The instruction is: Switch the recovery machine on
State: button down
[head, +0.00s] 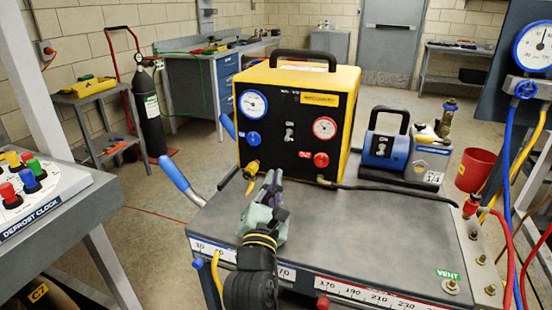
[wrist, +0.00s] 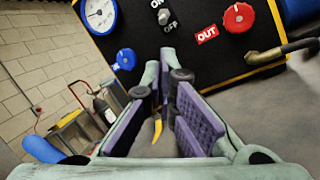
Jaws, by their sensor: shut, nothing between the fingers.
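The recovery machine is a yellow box (head: 343,85) with a black front panel, standing on the grey cart. Its toggle switch (head: 289,132) sits mid-panel between two gauges; in the wrist view the switch (wrist: 163,16) shows between the ON and OFF labels at the top. I cannot tell which way the lever points. A blue knob (head: 253,139) and a red knob (head: 321,160) flank it lower down. My gripper (head: 274,174) is shut and empty, in front of the panel and below the switch, apart from it. In the wrist view its fingertips (wrist: 165,58) point toward the panel.
The cart top (head: 370,230) is mostly clear in front. A blue vacuum pump (head: 384,149) stands right of the machine. A black hose (head: 390,187) runs from the machine's lower right across the cart. Blue and red hoses hang at far right. A button console (head: 50,205) is at left.

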aim_at(287, 137)
jog(key=p+x, duration=0.3)
jog(key=x, duration=0.5)
jog(key=shift+r, duration=0.2)
jog(key=shift+w+d, duration=0.1)
jog(key=shift+w, duration=0.65)
jog(key=shift+s+r+p, duration=0.35)
jog(key=shift+r, duration=0.15)
jog(key=shift+s+a+r, duration=0.2)
jog(key=shift+r, duration=0.25)
dwell(0.4)
